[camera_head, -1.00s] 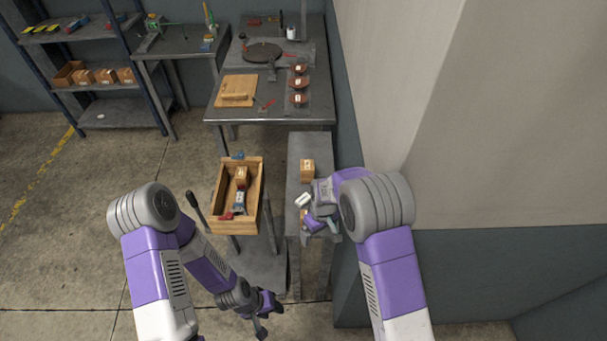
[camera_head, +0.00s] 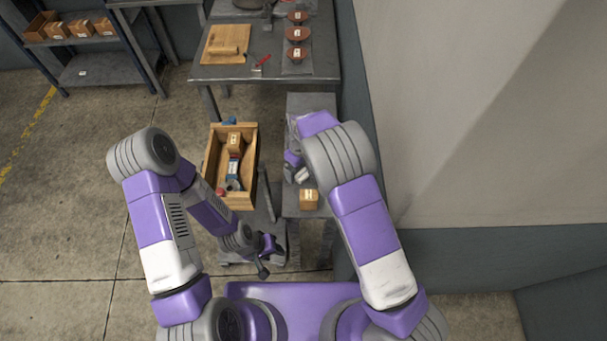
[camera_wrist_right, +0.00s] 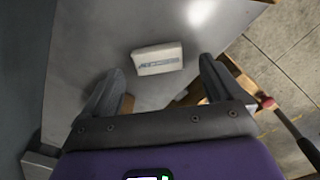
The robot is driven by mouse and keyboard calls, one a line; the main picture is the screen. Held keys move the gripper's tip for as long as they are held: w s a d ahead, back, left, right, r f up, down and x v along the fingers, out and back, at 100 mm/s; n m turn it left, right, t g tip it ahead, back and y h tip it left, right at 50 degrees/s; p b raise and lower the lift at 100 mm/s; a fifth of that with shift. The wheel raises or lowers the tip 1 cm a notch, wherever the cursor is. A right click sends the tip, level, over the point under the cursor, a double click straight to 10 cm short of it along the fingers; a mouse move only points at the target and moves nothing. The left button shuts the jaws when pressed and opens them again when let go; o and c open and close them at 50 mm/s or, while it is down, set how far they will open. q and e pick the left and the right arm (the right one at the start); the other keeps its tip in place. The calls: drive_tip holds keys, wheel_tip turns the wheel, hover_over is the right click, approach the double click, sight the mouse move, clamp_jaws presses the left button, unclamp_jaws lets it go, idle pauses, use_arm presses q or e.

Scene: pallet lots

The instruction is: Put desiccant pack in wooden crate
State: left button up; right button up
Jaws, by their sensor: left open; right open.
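The desiccant pack, a small white packet with dark print (camera_wrist_right: 158,60), lies on a grey bench top in the right wrist view. In the head view the pack (camera_head: 301,175) is partly covered by my right gripper (camera_head: 295,167). In the wrist view my right gripper (camera_wrist_right: 161,70) is open, its fingertips on either side of the pack's near edge; contact cannot be told. The wooden crate (camera_head: 252,170) stands left of the bench, holding a carton, a blue-and-white item and a red-ended item. My left gripper (camera_head: 267,256) is open and empty, low in front of the crate.
A small brown carton (camera_head: 309,199) sits on the narrow bench (camera_head: 310,103), nearer me than the pack. A wall (camera_head: 450,120) closes the right side. A larger table (camera_head: 275,72) with a wooden board (camera_head: 226,44) stands behind. Open floor (camera_head: 70,190) lies left.

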drive_tip(key=shift+f, duration=0.95)
drive_tip(key=shift+c, duration=0.2)
drive_tip(key=c, duration=1.2)
